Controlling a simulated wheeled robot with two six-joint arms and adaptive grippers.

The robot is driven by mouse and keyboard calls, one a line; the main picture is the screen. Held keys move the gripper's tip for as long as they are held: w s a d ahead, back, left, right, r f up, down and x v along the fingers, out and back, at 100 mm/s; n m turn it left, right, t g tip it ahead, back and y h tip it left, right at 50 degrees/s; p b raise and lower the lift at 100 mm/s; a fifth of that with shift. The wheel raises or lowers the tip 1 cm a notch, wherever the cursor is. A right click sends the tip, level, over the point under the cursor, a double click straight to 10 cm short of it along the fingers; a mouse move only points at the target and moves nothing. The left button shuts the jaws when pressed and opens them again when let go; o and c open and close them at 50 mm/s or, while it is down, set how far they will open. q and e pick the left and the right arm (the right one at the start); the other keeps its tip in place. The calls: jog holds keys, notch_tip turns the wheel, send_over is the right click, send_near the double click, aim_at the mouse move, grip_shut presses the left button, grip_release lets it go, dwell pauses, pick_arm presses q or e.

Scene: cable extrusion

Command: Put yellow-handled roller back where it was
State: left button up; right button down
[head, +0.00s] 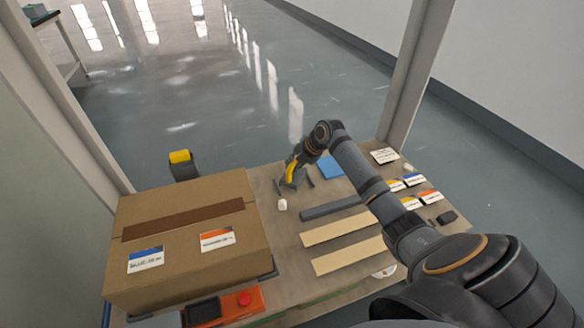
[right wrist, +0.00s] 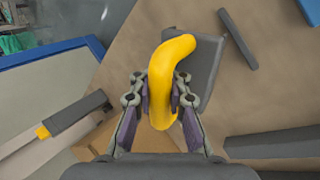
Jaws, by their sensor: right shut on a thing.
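The yellow-handled roller has a curved yellow handle (head: 291,174) and a dark grey part. It is at the far middle of the table in the head view. In the right wrist view its handle (right wrist: 172,75) stands between my fingers, with a flat grey part (right wrist: 196,60) behind it. My right gripper (right wrist: 161,88) is shut on the handle; in the head view the gripper (head: 297,174) is partly hidden by its own wrist. Whether the roller touches the table cannot be told. My left gripper is not in view.
A large cardboard box (head: 190,215) fills the table's left side. A small white block (head: 282,204), a dark bar (head: 331,208) and two wooden strips (head: 334,228) lie near the middle. A blue item (head: 330,167) lies behind my arm. Labelled cards (head: 430,197) lie right.

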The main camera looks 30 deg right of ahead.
jog(key=shift+f, duration=0.2)
jog(key=c, duration=1.8)
grip_release()
jog(key=shift+f, duration=0.15)
jog(key=shift+c, duration=0.2)
jog(key=o, duration=0.5)
jog(key=shift+o, duration=0.2)
